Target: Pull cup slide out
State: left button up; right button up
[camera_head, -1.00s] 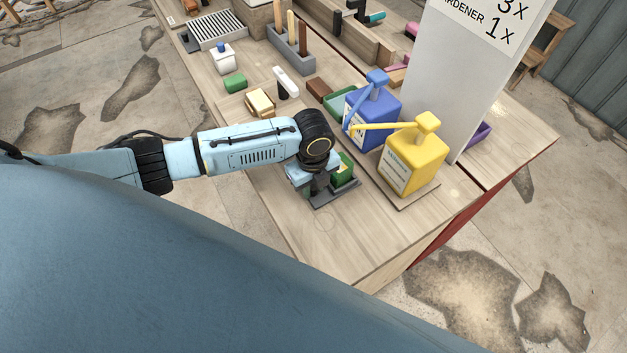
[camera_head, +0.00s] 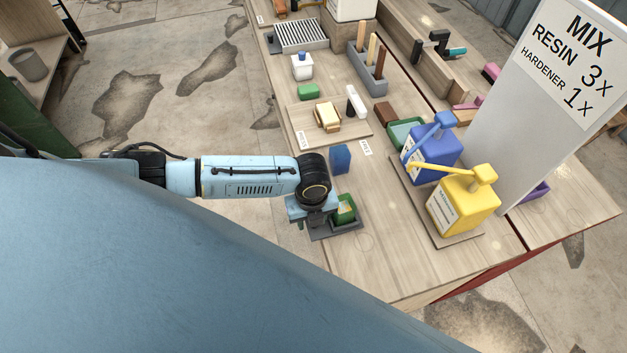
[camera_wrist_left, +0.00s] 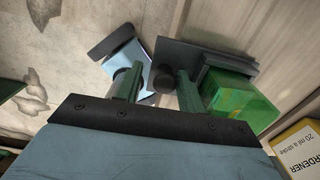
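The cup slide is a flat dark grey plate (camera_head: 347,230) at the table's front-left edge. A green cup-like block (camera_head: 345,208) with a yellow patch sits on it; it also shows in the left wrist view (camera_wrist_left: 240,95). The plate's near end appears to overhang the edge slightly. My left gripper (camera_wrist_left: 158,80) has its two green fingers on either side of a dark round knob (camera_wrist_left: 165,88) at the plate's near end. The right finger appears against the knob; a gap shows beside the left finger. My left wrist partly hides the plate in the head view. My right gripper is out of view.
A blue block (camera_head: 340,158) stands just behind the slide. Blue (camera_head: 433,157) and yellow (camera_head: 463,205) pump bottles stand on a board to the right, before a white sign (camera_head: 545,120). Bare tabletop lies between the slide and bottles. Floor is open left of the table.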

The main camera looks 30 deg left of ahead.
pick_arm(q)
jog(key=shift+o, duration=0.4)
jog(key=shift+d+r, duration=0.1)
jog(key=shift+r, duration=0.3)
notch_tip(320, 180, up, 13)
jog(key=shift+f, duration=0.2)
